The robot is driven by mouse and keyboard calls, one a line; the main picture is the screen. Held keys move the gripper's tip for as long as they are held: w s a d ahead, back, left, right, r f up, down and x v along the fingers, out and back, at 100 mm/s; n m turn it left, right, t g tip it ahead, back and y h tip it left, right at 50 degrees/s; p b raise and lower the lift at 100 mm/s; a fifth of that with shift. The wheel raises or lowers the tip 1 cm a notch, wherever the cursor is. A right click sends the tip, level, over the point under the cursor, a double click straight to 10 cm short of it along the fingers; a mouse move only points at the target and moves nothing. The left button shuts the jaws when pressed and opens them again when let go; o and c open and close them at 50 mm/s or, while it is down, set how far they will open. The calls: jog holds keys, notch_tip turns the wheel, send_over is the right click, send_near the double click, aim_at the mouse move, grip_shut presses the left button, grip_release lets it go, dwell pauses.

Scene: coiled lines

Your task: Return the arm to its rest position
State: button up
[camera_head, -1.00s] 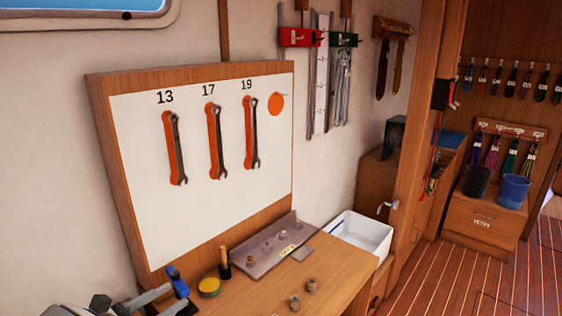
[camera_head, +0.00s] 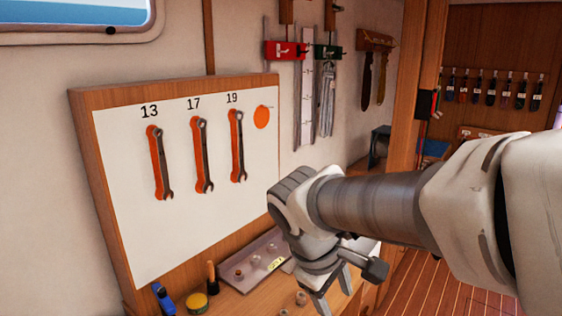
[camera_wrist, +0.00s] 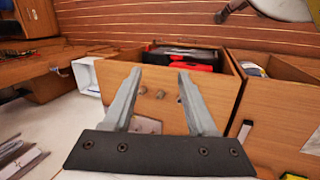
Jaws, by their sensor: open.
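My gripper (camera_head: 334,293) is in the head view, at the lower middle, above the right part of the wooden workbench (camera_head: 230,302). Its two grey fingers point down and are spread apart. My arm reaches in from the right edge. In the wrist view the gripper (camera_wrist: 158,78) shows two separated fingers with nothing between them that it holds. The wrench board (camera_head: 190,235) stands behind and to the left of the gripper, with three wrenches hanging under 13, 17 and 19.
A grey metal tray (camera_head: 235,283) with small fittings lies on the bench. A yellow-lidded tin (camera_head: 197,301) and a blue-handled tool (camera_head: 162,297) are at its left. The wrist view shows a white bin (camera_wrist: 87,77) and an open drawer holding red and black items (camera_wrist: 190,57).

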jog(key=s+d+r+m+t+y, duration=0.2)
jog(key=s+d+m, duration=0.3)
jog(key=s+m, duration=0.4)
jog(key=shift+s+t+y, duration=0.35)
jog(key=shift+t+y, duration=0.15)
jog(key=shift+y, duration=0.3)
